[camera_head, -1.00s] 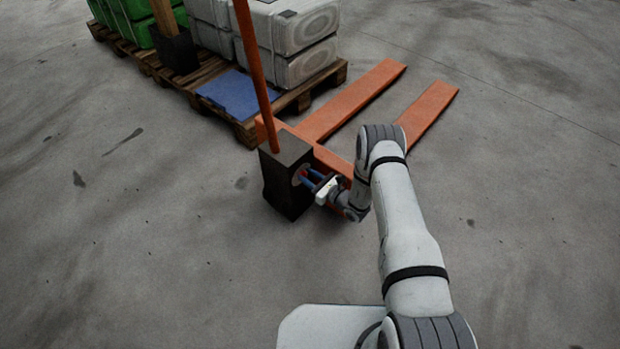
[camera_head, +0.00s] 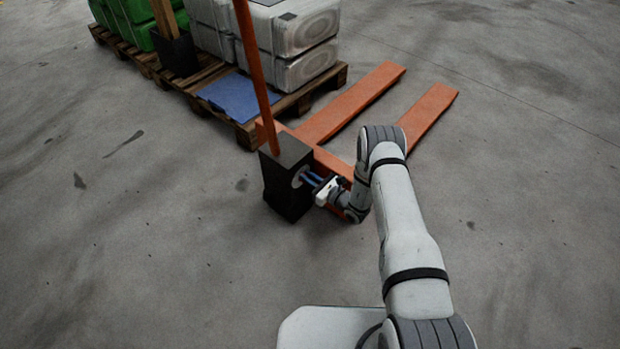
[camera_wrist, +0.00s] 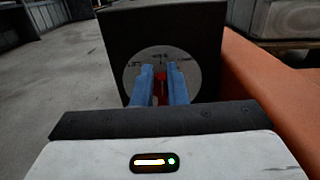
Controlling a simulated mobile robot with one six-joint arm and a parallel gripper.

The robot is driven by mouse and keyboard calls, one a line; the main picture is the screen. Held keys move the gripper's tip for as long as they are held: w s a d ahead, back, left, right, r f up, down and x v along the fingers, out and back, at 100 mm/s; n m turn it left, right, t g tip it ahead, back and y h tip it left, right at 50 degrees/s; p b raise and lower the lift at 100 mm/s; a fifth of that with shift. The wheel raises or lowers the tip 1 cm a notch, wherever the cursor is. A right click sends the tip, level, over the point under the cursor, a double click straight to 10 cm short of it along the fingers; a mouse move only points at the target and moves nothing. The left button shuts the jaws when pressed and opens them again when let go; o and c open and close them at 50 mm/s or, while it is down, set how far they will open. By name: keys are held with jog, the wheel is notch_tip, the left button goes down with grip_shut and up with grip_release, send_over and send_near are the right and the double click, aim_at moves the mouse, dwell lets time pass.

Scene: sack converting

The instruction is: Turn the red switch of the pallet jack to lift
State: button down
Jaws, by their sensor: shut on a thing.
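The orange pallet jack (camera_head: 355,105) stands on the floor with its forks pointing away to the upper right. Its black box (camera_head: 287,178) at the foot of the orange handle carries a round pale dial plate, which shows in the wrist view (camera_wrist: 134,78). The red switch (camera_wrist: 160,88) sits on this plate. My gripper (camera_wrist: 161,74) has its two blue fingers shut on the red switch, one on each side. In the head view my gripper (camera_head: 311,179) reaches the right side of the box. The fingers hide part of the switch and the dial's markings.
A wooden pallet (camera_head: 245,130) with grey bales (camera_head: 300,65), green bales (camera_head: 130,22) and a blue sheet (camera_head: 230,97) lies behind the jack. The floor at left and right is clear.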

jog(key=shift+s+a+f+n, duration=0.1)
jog(key=shift+s+f+n, duration=0.2)
jog(key=shift+f, duration=0.2)
jog(key=n, duration=0.2)
jog(key=n+b, duration=0.1)
jog(key=n, duration=0.2)
jog(key=n+b, duration=0.1)
jog(key=n, duration=0.1)
jog(key=shift+s+a+f, duration=0.25)
jog(key=shift+s, duration=0.05)
jog(key=shift+n, duration=0.6)
jog(key=shift+d, duration=0.1)
jog(key=c, duration=1.6)
grip_release()
jog(key=shift+o, duration=0.4)
jog(key=shift+w+f, duration=0.1)
